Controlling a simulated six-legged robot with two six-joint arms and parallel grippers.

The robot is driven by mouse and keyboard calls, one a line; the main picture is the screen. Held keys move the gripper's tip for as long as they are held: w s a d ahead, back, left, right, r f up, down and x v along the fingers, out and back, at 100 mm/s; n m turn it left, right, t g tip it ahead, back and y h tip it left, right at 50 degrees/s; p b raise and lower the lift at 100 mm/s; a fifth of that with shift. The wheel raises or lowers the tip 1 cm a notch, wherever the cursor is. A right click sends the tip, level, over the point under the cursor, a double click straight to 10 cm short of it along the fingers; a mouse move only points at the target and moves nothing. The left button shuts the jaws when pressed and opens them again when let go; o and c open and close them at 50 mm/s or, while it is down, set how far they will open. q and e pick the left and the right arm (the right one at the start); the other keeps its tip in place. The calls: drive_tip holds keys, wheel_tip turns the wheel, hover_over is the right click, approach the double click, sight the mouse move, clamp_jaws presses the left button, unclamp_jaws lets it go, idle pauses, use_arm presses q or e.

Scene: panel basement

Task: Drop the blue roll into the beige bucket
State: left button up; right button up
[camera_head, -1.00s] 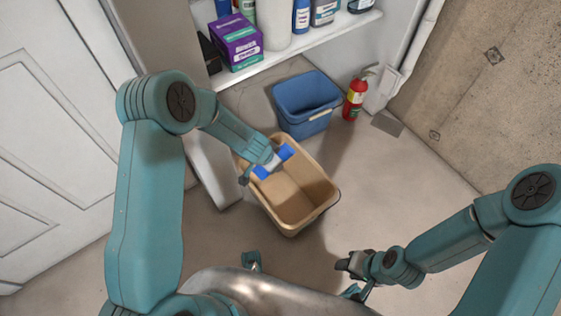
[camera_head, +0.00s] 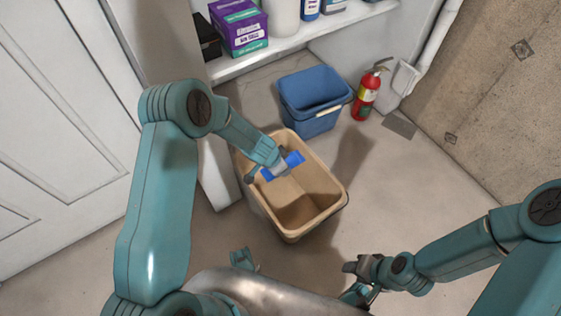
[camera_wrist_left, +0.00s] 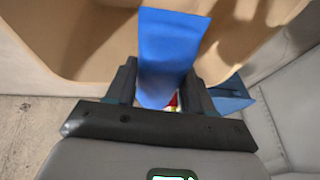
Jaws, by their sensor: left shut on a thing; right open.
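The blue roll (camera_head: 293,160) is held by my left gripper (camera_head: 280,168), which is shut on it above the far left part of the beige bucket (camera_head: 329,207). In the left wrist view the blue roll (camera_wrist_left: 168,50) sits between the two dark fingers (camera_wrist_left: 163,85), with the beige bucket's wall (camera_wrist_left: 90,40) behind it. The bucket stands upright on the floor with its mouth facing up, and the part I see inside is bare. My right gripper (camera_head: 352,279) is open and empty, low at the lower right of the bucket.
A blue bucket (camera_head: 311,100) stands just beyond the beige one. A red fire extinguisher (camera_head: 366,95) is right of it. A white shelf (camera_head: 290,43) with boxes and bottles is at the back, a white door (camera_head: 60,120) at left. Floor at right is clear.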

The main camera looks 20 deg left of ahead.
use_arm(q)
drive_tip(key=shift+w, duration=0.1)
drive_tip(key=o, duration=1.3)
drive_tip(key=shift+c, duration=0.2)
drive_tip(key=p+v, duration=0.4)
drive_tip(key=v, duration=1.2)
drive_tip(key=shift+s+a, duration=0.1)
drive_tip(key=shift+s, duration=0.15)
